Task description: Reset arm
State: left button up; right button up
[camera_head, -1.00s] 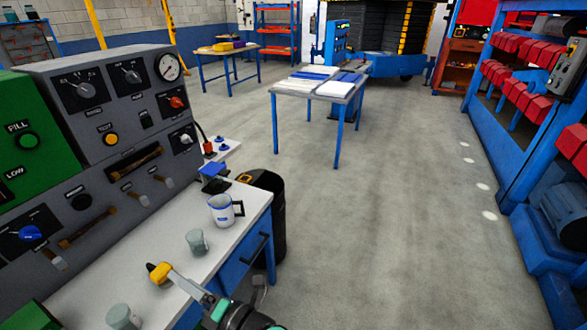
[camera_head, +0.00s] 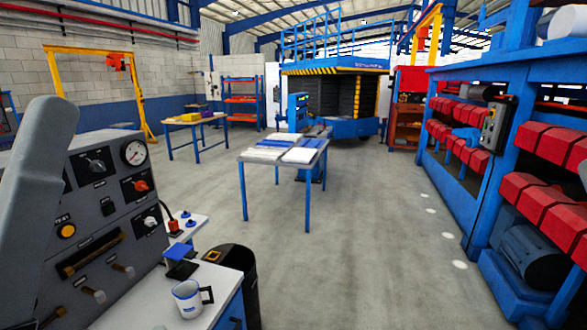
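Neither of my grippers shows in the head view. A grey link, which looks like part of my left arm, rises at the left edge in front of the control panel. The grey control panel (camera_head: 105,222) carries a round gauge, dark knobs, a red knob and an orange button. A white mug (camera_head: 187,299) with a dark handle stands upright on the white workbench (camera_head: 150,308). A blue block on a dark base (camera_head: 179,256) sits behind the mug.
A black bin (camera_head: 234,262) stands at the bench's right end. A blue-legged table (camera_head: 285,158) with flat white and blue panels stands mid-room. A blue rack with red boxes (camera_head: 545,150) lines the right side. The grey floor (camera_head: 350,240) between is clear.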

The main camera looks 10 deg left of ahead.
pick_arm(q)
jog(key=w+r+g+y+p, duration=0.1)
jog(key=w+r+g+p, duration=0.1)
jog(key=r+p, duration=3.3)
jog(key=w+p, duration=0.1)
jog(key=p, duration=0.2)
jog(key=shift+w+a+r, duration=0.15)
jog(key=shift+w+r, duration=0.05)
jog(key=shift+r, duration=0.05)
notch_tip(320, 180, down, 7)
jog(key=b, duration=0.7)
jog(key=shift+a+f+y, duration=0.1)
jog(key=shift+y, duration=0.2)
